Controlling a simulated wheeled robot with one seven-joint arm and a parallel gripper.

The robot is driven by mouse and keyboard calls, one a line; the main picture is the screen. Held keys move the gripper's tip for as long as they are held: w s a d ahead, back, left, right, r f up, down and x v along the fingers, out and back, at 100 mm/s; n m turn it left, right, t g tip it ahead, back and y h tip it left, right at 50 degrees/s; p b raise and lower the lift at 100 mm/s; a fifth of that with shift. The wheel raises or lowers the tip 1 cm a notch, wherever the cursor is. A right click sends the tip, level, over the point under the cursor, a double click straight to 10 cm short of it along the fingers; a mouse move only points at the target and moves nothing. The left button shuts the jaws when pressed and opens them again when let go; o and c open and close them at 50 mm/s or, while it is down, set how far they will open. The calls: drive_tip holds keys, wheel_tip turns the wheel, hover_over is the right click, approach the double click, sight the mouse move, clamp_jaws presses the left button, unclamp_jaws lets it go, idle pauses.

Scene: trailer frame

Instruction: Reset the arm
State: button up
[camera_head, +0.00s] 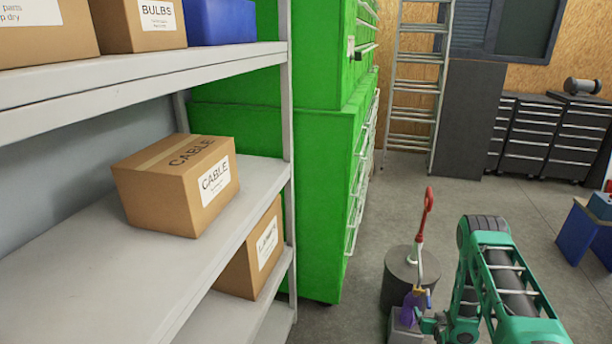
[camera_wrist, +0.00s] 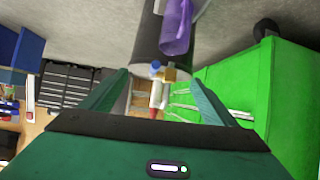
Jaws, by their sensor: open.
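My arm is teal and reaches in from the lower right in the head view. My gripper (camera_wrist: 156,73) shows in the wrist view with its two teal fingers spread apart and nothing held between them. Beyond the fingers is a pale upright fitting with a red part (camera_head: 428,205), which also shows in the wrist view (camera_wrist: 156,95). A purple item (camera_head: 412,306) is near its base; in the wrist view it (camera_wrist: 177,26) is close above the gap between the fingers, apart from them.
A grey shelf (camera_head: 95,270) on the left holds a CABLE box (camera_head: 180,185) and other cartons. A green cabinet (camera_head: 315,140) stands beside it. A grey cylinder (camera_head: 399,280) is near my arm. A ladder (camera_head: 415,85) and drawer units (camera_head: 535,135) are at the back. The middle floor is clear.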

drive_tip(key=w+d+r+g, duration=0.1)
drive_tip(key=d+r+g, duration=0.1)
drive_tip(key=r, duration=0.8)
drive_tip(key=w+d+r+g, duration=0.1)
drive_tip(key=r, duration=1)
drive_tip(key=s+r+g, duration=0.2)
drive_tip(key=s+r, duration=0.3)
drive_tip(key=r, duration=0.3)
drive_tip(key=s+r+g, duration=0.1)
drive_tip(key=s+r, duration=0.4)
drive_tip(key=r, duration=0.3)
drive_tip(key=s+a+r+m+g, duration=0.2)
drive_tip(key=s+a+r+g, duration=0.1)
drive_tip(key=s+r, duration=1.1)
drive_tip(key=s+a+r+m+g+y, duration=0.1)
drive_tip(key=s+a, duration=0.3)
drive_tip(key=s, duration=0.8)
drive_tip(key=s+a+r+m+g+y, duration=0.1)
drive_tip(key=s+a+r, duration=0.2)
drive_tip(key=s, duration=0.9)
drive_tip(key=shift+s+a+r+g+y, duration=0.15)
drive_tip(key=shift+s+a+g+y, duration=0.15)
drive_tip(key=shift+a+y, duration=0.15)
drive_tip(key=shift+w+f, duration=0.25)
drive_tip(key=shift+w, duration=0.4)
